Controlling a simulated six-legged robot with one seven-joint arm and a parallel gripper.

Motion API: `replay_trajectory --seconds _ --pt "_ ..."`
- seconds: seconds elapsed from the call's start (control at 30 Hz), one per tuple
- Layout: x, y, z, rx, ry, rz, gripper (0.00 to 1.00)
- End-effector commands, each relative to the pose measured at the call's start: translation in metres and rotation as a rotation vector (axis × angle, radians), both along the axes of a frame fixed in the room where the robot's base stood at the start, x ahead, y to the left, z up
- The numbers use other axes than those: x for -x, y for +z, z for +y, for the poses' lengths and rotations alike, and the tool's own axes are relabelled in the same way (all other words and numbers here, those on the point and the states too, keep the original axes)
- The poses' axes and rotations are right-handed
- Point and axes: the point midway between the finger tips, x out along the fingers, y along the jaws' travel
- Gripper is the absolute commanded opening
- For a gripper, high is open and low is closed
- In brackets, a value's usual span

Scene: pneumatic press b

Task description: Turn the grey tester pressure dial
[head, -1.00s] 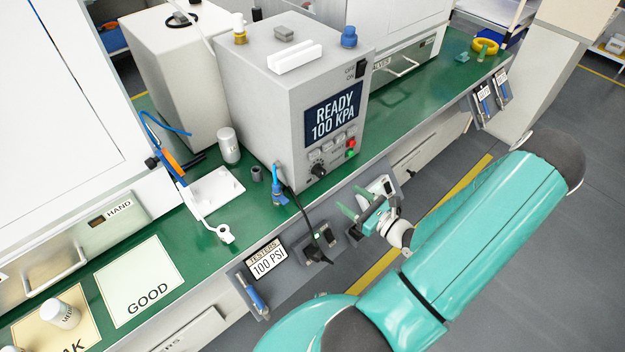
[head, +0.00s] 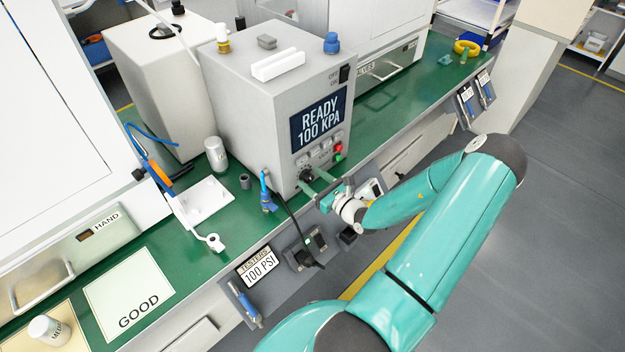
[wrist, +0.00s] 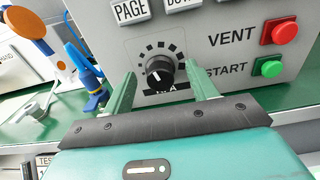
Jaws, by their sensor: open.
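The grey tester (head: 250,100) is a box on the green bench, its screen (head: 318,120) reading READY 100 KPA. Its pressure dial (wrist: 160,73) is a black knob with a white pointer line, ringed by black marks on the front panel; it also shows in the head view (head: 306,175). My gripper (wrist: 163,90) is open, its two green fingers apart, one on either side below the dial. The dial shows between the fingers in the wrist view. Nothing is held. I cannot tell whether a finger touches the panel.
A red VENT button (wrist: 279,31) and a green START button (wrist: 268,67) lie right of the dial. A blue fitting (head: 266,192) with a black cable stands left of it. A white plate (head: 203,200) lies on the bench.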

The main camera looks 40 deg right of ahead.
Motion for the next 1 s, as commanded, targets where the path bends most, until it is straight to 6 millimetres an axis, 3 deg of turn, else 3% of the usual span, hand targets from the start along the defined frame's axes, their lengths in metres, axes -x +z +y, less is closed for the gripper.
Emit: replay_trajectory --seconds 0.37,0.6,1.0 --pt "-0.0075 0.0000 0.0010 0.000 0.000 0.000 0.58" --pt "-0.0073 0.0000 0.0009 0.000 0.000 0.000 0.14" --pt "-0.0073 0.0001 0.0004 -0.057 0.001 0.002 0.14"
